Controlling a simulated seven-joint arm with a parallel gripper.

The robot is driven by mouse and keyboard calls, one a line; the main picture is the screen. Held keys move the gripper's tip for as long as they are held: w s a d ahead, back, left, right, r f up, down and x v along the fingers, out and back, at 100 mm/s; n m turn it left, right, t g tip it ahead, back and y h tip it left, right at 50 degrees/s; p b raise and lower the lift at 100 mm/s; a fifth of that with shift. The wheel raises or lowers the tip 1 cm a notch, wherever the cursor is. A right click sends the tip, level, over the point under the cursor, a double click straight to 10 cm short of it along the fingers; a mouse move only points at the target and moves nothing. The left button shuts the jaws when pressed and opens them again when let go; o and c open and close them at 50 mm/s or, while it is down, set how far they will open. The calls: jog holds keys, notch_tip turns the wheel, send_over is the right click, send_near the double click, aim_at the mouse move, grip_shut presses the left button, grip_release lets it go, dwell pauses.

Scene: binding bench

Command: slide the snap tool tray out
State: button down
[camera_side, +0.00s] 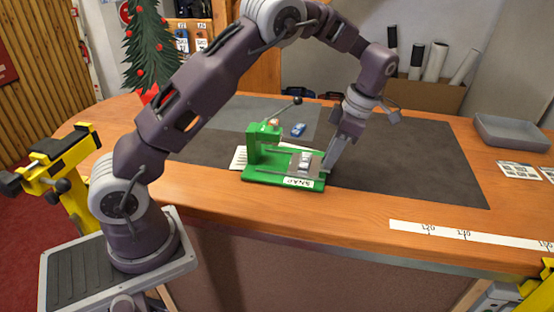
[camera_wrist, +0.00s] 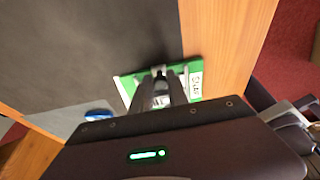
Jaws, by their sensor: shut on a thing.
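The green snap tool (camera_side: 262,170) stands on the bench mat near the front edge, with a white label lettered in black on its base. Its grey tray (camera_side: 288,162) shows at the right side of the tool, with a small silver piece (camera_side: 304,160) on it. My gripper (camera_side: 326,170) reaches down at the tray's right end and is shut on the tray there. In the wrist view the green base (camera_wrist: 195,78) shows beyond my gripper (camera_wrist: 160,76), whose fingers hide most of the tray. A black-knobbed lever (camera_side: 290,104) rises above the tool.
A blue object (camera_side: 298,130) lies behind the tool, and it also shows in the wrist view (camera_wrist: 99,114). White paper (camera_side: 239,158) lies left of the tool. The dark mat (camera_side: 420,160) to the right is clear. A grey bin (camera_side: 512,132) stands far right.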

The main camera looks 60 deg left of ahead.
jog(key=shift+a, duration=0.1)
jog(key=c, duration=1.6)
grip_release()
jog(key=shift+o, duration=0.2)
notch_tip(320, 180, up, 10)
